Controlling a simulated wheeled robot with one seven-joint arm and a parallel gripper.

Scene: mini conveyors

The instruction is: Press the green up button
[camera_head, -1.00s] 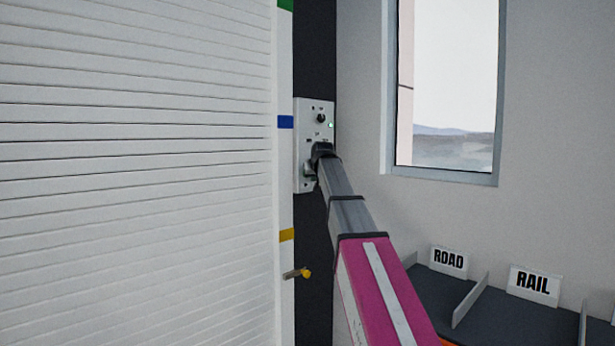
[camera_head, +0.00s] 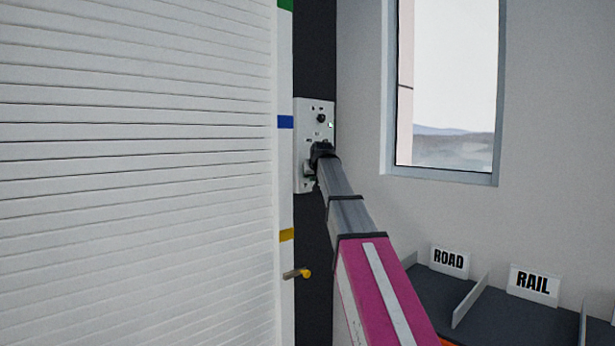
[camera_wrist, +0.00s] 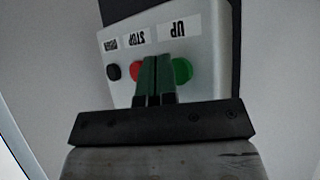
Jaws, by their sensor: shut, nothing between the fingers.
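The control panel (camera_head: 301,148) is a light grey plate on the dark strip beside the shutter. In the wrist view the panel (camera_wrist: 203,60) carries an UP label above a green button (camera_wrist: 182,70), a STOP label above a red button (camera_wrist: 136,71), and a black button (camera_wrist: 113,72) at the left. My gripper (camera_wrist: 155,62) is shut and empty. Its fingers show between the red and green buttons and overlap part of each. I cannot tell whether they touch a button.
A white slatted shutter (camera_head: 135,170) fills the left, with a brass-coloured handle (camera_head: 297,274) low on its edge. A window (camera_head: 447,85) is in the right wall. Dark bins with ROAD (camera_head: 449,262) and RAIL (camera_head: 534,285) signs stand at lower right.

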